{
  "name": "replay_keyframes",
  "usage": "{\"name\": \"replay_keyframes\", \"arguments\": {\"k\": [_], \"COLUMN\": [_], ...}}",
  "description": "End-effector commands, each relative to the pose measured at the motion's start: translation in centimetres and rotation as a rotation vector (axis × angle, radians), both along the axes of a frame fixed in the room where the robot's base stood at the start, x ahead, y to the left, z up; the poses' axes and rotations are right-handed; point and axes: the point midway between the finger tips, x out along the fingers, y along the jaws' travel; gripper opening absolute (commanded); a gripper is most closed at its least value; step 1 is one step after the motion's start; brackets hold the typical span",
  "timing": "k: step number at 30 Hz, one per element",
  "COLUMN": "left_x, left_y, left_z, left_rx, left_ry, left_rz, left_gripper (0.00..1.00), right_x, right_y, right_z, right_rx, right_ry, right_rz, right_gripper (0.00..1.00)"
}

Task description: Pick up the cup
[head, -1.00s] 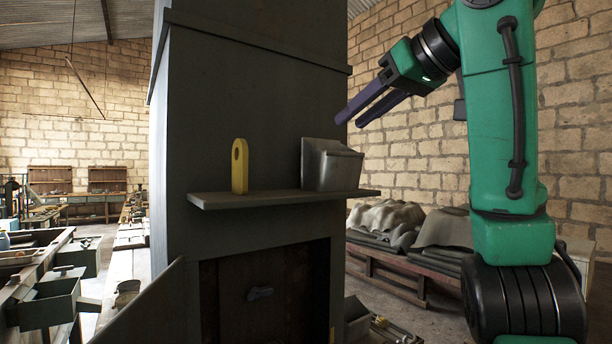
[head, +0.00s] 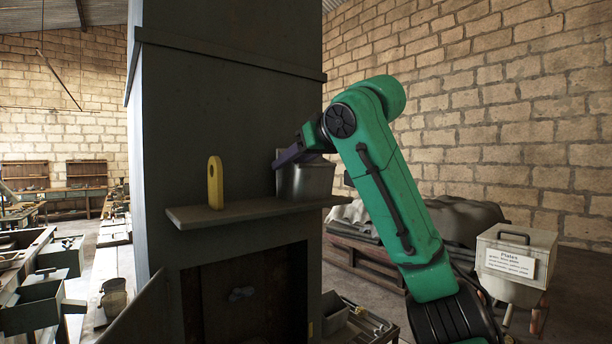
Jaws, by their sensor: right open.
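A grey metal container (head: 308,183), the nearest thing to my right gripper, stands upright on the right part of a narrow shelf (head: 245,212) on a tall dark cabinet. I cannot tell for certain whether it is the cup. My right gripper (head: 284,159) is open, with its dark fingers at the container's upper left rim. The fingers overlap the rim in the picture; I cannot tell whether they touch it. The gripper and wrist hide part of the container's top. My left gripper is not in view.
A yellow piece with a hole (head: 215,184) stands on the shelf left of the container. A small pot (head: 113,297) is on the bench at the left. A lidded bin (head: 514,262) with a "Plates" label stands at the right. The cabinet's lower door is open.

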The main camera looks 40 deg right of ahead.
Motion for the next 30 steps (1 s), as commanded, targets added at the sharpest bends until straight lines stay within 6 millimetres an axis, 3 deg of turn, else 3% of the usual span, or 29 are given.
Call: {"name": "replay_keyframes", "arguments": {"k": [1,4,30], "left_x": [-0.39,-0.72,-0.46], "left_y": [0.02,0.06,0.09], "left_z": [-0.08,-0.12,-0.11], "left_rx": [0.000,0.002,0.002], "left_ry": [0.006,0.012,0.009], "left_rz": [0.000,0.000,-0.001], "left_gripper": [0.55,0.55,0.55], "right_x": [-0.01,-0.02,-0.02], "right_y": [0.01,0.01,0.01], "right_z": [-0.04,-0.04,-0.09], "right_rx": [0.000,0.000,-0.001], "right_ry": [0.000,0.001,0.004], "right_rz": [0.000,0.000,0.000], "right_gripper": [0.37,0.00,0.00]}}
